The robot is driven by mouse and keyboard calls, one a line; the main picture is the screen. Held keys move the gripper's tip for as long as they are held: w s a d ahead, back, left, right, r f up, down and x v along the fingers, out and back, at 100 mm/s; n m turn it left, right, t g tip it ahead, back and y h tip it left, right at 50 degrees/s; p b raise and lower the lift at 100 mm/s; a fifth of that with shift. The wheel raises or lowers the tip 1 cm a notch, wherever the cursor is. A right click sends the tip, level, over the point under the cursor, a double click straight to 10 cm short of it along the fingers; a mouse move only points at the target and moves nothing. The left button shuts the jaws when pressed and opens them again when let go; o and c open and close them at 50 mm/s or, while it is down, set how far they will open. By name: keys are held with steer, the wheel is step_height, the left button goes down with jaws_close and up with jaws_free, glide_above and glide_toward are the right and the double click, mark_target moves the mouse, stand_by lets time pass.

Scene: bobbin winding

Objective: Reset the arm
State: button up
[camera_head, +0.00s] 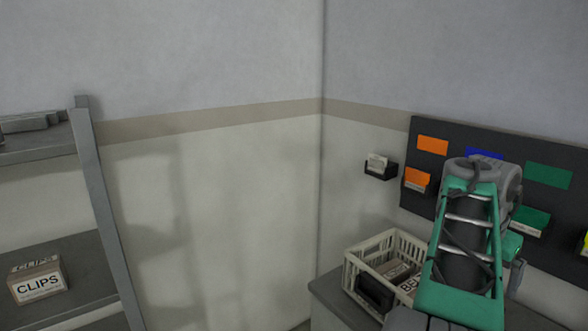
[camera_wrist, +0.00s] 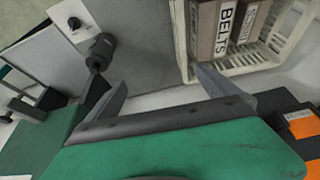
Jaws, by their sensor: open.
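My gripper (camera_wrist: 160,82) is in the wrist view, its two grey fingers spread wide apart with nothing between them. Beyond the fingers is a grey surface, with a pale crate (camera_wrist: 282,52) beside the right finger. In the head view my green and grey arm rises at the right, in front of the coloured board. My gripper's fingers cannot be made out there.
The crate (camera_head: 352,262) stands on a grey worktop (camera_head: 325,290) and holds boxes, one marked BELTS (camera_wrist: 226,25). A dark knob (camera_wrist: 101,48) is at the wrist view's left. A board with coloured labels (camera_head: 433,163) hangs behind my arm. A shelf (camera_head: 75,275) holds a CLIPS box (camera_head: 37,285).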

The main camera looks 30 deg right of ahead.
steer(key=w+a+f+n+t+y+b, duration=0.1)
steer(key=w+a+f+n, duration=0.25)
steer(key=a, duration=0.35)
steer(key=w+a+f+n+b, duration=0.1)
steer(key=w+a+f+n, duration=0.15)
steer(key=w+a, duration=0.4)
steer(key=w+a+f+n+t+y+b, duration=0.1)
steer(key=w+a+f+n, duration=0.25)
steer(key=a, duration=0.55)
steer(key=s+a+f+n+y+b, duration=0.1)
steer(key=a+f+n, duration=0.3)
steer(key=a, duration=0.7)
steer(key=s+a+f+n+y, duration=0.1)
steer(key=s+a+f+n, duration=0.1)
steer(key=a+f, duration=0.6)
steer(key=a+n, duration=0.1)
steer(key=a, duration=0.2)
steer(key=shift+s+n+t+y+b, duration=0.3)
steer(key=shift+s+n+t+b, duration=0.05)
steer(key=shift+t+b, duration=0.05)
